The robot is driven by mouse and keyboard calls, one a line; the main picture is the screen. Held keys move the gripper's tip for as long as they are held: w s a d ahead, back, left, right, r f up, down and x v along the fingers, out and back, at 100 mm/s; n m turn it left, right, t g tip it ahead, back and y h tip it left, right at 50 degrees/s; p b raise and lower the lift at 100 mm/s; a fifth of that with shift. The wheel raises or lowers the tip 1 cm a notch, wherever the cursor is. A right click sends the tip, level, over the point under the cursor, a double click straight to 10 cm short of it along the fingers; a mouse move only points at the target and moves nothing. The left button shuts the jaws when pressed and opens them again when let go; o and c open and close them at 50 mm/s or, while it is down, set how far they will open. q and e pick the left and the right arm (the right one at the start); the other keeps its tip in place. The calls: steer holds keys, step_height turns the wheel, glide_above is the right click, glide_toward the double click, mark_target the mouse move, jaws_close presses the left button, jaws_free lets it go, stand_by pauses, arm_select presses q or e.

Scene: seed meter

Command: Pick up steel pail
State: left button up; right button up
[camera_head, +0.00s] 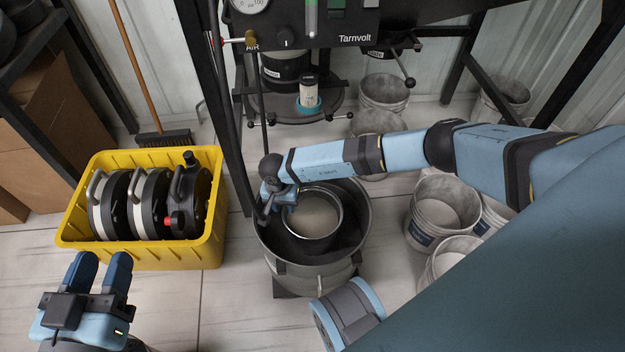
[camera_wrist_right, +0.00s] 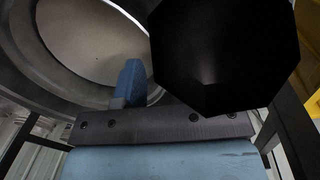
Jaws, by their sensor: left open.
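The steel pail (camera_head: 341,212) is a round, shiny-rimmed vessel with a pale inside. It sits within the mouth of a larger grey drum (camera_head: 312,281). My right gripper (camera_head: 287,204) is at the pail's left rim, reaching in over the drum from the right. In the right wrist view, one blue finger (camera_wrist_right: 131,84) shows against the pail's pale inside (camera_wrist_right: 85,40). A black shape hides the other finger, so I cannot tell whether the jaws grip the rim. My left gripper (camera_head: 104,268) is open and empty at the lower left, in front of the yellow crate.
A yellow crate (camera_head: 150,257) holding several black and white discs stands at the left. A machine with a dark panel (camera_head: 310,38) and black posts stands behind the drum. Several dusty buckets (camera_head: 443,203) stand to the right. Floor (camera_head: 180,305) is clear between crate and drum.

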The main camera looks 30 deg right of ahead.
steer(key=shift+f, duration=0.95)
jaws_close()
arm_select(q)
steer(key=shift+w+a+r+m+h, duration=0.25)
steer(key=shift+w+r+m+h, duration=0.1)
steer(key=shift+m, duration=0.15)
steer(key=shift+t, duration=0.3)
steer(key=shift+w, duration=0.1)
